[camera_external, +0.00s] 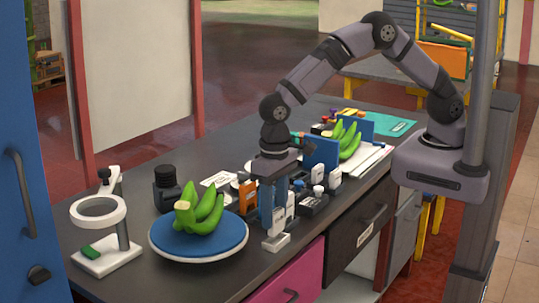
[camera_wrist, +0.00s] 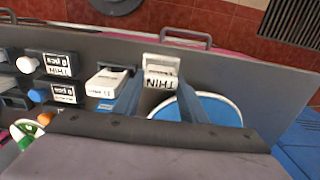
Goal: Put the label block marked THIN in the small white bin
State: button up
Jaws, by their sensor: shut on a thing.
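My gripper (camera_external: 270,222) points down over the front part of the bench, right of the round blue plate. In the wrist view, my gripper (camera_wrist: 160,92) has its two blue fingers on either side of a white block marked THIN (camera_wrist: 159,83), whose lettering appears upside down. My gripper is shut on this block. A small white box-like piece (camera_wrist: 162,62), which looks like the small white bin, is directly beyond the block. It shows low beside the fingers in the external view (camera_external: 276,243). Whether the block touches it or is inside it, I cannot tell.
The blue plate (camera_external: 170,240) bears green bananas (camera_external: 200,210). A white ring stand (camera_external: 100,225) is at the left. Another white labelled block (camera_wrist: 105,84) and black pieces labelled THIN (camera_wrist: 50,65) are left of my fingers in the wrist view. The bench's front edge is close.

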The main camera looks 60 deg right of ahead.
jog(key=shift+f, duration=0.3)
jog(key=shift+f+b, duration=0.35)
jog(key=shift+f+b, duration=0.45)
jog(key=shift+f, duration=0.35)
jog(key=o, duration=1.1)
jog(key=shift+c, duration=0.2)
notch_tip(320, 180, up, 7)
jog(key=shift+f+b, duration=0.1)
jog(key=shift+b, duration=1)
jog(key=shift+r, duration=0.25)
